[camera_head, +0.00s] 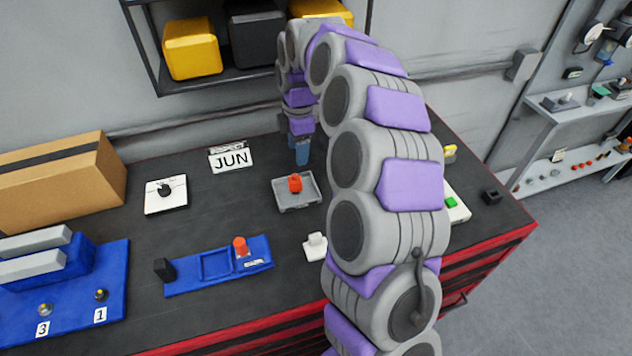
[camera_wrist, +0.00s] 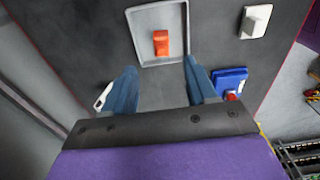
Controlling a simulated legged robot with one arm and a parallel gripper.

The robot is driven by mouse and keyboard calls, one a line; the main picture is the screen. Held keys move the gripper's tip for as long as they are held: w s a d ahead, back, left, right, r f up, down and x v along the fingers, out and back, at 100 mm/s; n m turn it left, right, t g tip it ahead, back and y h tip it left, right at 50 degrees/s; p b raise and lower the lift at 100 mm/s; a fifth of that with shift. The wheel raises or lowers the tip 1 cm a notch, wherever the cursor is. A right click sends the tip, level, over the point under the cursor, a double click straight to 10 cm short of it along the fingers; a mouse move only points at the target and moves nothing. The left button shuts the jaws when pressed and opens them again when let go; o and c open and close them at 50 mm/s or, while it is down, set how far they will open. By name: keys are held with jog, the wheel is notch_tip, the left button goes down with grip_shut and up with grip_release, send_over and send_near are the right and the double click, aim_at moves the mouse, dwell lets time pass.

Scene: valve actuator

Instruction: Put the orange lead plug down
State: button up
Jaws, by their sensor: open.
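The orange plug (camera_head: 295,184) stands in a shallow grey tray (camera_head: 285,206) on the dark bench top. In the wrist view the plug (camera_wrist: 161,42) shows in the tray (camera_wrist: 150,14), ahead of the blue fingertips. My gripper (camera_head: 303,152) is over the bench behind the tray in the head view. In the wrist view my gripper (camera_wrist: 160,67) has its two fingers spread apart, with nothing between them. The plug looks clear of both fingers. A second, red-orange piece (camera_head: 240,246) stands on a blue panel (camera_head: 210,268) in front of the tray.
A white block (camera_head: 315,246) sits in front of the tray. A white plate with a black knob (camera_head: 166,194), a JUN sign (camera_head: 231,157) and a cardboard box (camera_head: 60,185) are to the left. A shelf with yellow bins (camera_head: 191,48) hangs above. My arm hides part of the bench's right side.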

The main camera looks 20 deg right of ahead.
jog(key=s+a+r+m, duration=0.2)
jog(key=s+r+m, duration=0.1)
jog(key=s, duration=0.5)
jog(key=s+a+r+m, duration=0.2)
jog(key=s+r+m, duration=0.1)
jog(key=s, duration=0.6)
jog(key=s+d+f+m+g, duration=0.1)
jog(key=s+m, duration=0.5)
jog(key=s, duration=0.6)
jog(key=s+d+f+m, duration=0.1)
jog(key=s+f+m, duration=0.2)
jog(key=s, duration=0.9)
jog(key=m, duration=0.3)
jog(key=shift+s+d+f+g+h, duration=0.15)
jog(key=shift+d+g+h, duration=0.15)
jog(key=shift+g, duration=0.1)
jog(key=shift+f+b, duration=0.3)
jog(key=shift+b, duration=0.05)
